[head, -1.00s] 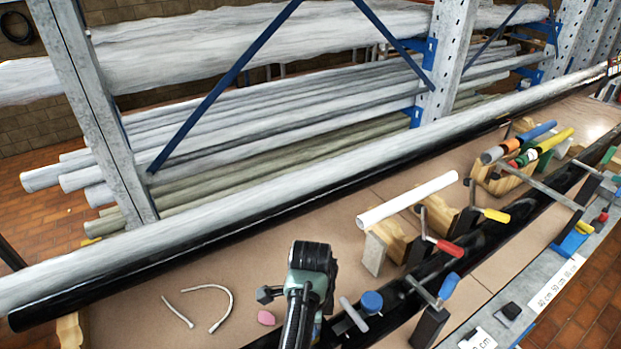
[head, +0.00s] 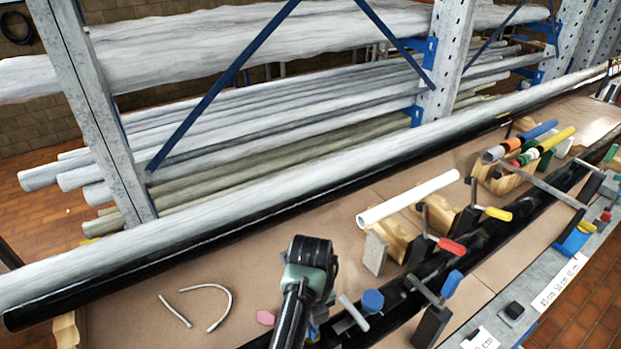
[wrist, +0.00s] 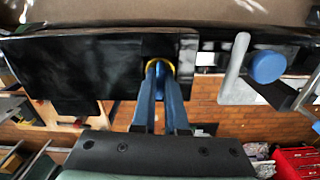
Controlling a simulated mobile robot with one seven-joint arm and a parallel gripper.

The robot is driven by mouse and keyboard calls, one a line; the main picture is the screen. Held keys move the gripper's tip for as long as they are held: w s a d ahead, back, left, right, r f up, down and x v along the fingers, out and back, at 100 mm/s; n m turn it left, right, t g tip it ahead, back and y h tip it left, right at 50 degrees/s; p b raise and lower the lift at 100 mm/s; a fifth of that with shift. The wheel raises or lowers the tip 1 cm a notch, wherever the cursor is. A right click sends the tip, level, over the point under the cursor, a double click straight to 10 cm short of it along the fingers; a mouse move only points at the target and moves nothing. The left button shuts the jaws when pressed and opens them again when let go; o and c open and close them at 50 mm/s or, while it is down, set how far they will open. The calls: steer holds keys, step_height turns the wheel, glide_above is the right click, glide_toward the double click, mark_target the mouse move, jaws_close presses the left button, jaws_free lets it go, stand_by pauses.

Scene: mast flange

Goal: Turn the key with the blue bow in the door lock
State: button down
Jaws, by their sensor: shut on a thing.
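In the wrist view my gripper (wrist: 161,72) reaches forward with its two blue-grey fingers close together at the tips. They are shut on a small blue piece that I take to be the bow of the key (wrist: 160,68). A yellow ring (wrist: 161,62) curves around the tips, against a dark block. The key's shaft and the keyhole are hidden, so I cannot tell the key's angle. In the head view my wrist covers the fingertips and the key.
A white tube (head: 408,199) lies on wooden blocks behind.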

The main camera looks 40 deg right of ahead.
steer(key=c, duration=0.9)
jaws_free()
steer(key=shift+r, duration=0.1)
step_height(320, 180, up, 6)
steer(key=p, duration=0.5)
